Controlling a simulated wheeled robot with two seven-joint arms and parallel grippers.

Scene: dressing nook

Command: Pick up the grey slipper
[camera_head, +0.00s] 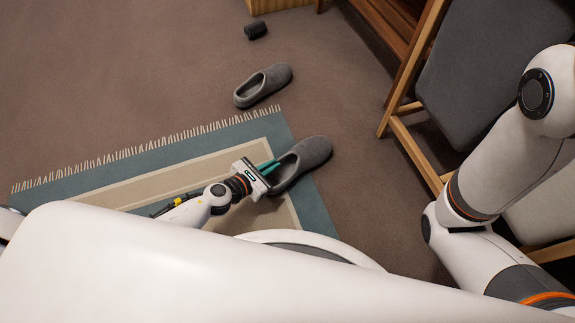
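One grey slipper (311,153) lies at the right edge of the rug, partly on the rug and partly on the brown carpet. Its opening faces the lower left. A second grey slipper (268,83) lies on the carpet farther away, beyond the fringe. My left gripper (271,168) is low at the open end of the nearer slipper, its teal fingertips at or over the slipper's left rim. Whether the fingers are closed on the rim is too small to tell. My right arm shows at the right, but its gripper is out of view.
The blue and beige fringed rug (150,178) lies under my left arm. A wooden chair with a grey cushion (492,62) stands at the right. A small dark cylinder (255,29) lies near wooden furniture at the top. The carpet at upper left is clear.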

